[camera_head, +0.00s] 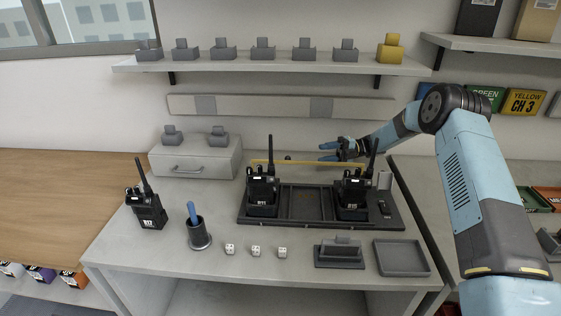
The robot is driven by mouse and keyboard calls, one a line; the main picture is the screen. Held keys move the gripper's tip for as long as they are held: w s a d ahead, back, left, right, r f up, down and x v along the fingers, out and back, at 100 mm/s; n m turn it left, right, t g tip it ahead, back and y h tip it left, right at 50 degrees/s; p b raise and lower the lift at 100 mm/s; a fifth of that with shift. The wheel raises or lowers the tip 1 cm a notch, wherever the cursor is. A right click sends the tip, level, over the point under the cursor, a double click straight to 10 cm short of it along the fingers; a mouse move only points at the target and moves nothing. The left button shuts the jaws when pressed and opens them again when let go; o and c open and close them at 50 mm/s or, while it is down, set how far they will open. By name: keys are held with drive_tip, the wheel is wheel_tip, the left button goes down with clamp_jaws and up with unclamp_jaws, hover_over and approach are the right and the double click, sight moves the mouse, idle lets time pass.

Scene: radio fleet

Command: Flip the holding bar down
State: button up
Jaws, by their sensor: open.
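The holding bar (300,162) is a thin yellow bar running left to right over the back of a dark charging tray (305,220). It appears raised, level with the upper parts of two black radios. The left radio (262,190) and the right radio (352,194) stand upright in the tray and hide parts of the bar. My gripper (323,151) is open, fingers pointing left, just above or behind the bar's right half. I cannot tell whether it touches the bar. The right radio's antenna partly covers my gripper and wrist.
Another radio (147,207) stands at the left beside a dark cup (199,236) with a blue-handled item. Several small white cubes (256,250), a grey cradle (339,254) and an empty tray (402,258) lie in front. A drawer box (195,160) stands behind left.

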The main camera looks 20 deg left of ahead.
sight(288, 159)
drive_tip(key=shift+w+a+f+m, duration=0.15)
drive_tip(key=shift+a+f+m, duration=0.15)
drive_tip(key=shift+a+f, duration=0.25)
drive_tip(key=shift+a, duration=0.3)
drive_tip(key=x, duration=1.3)
drive_tip(key=shift+r, duration=0.3)
clamp_jaws()
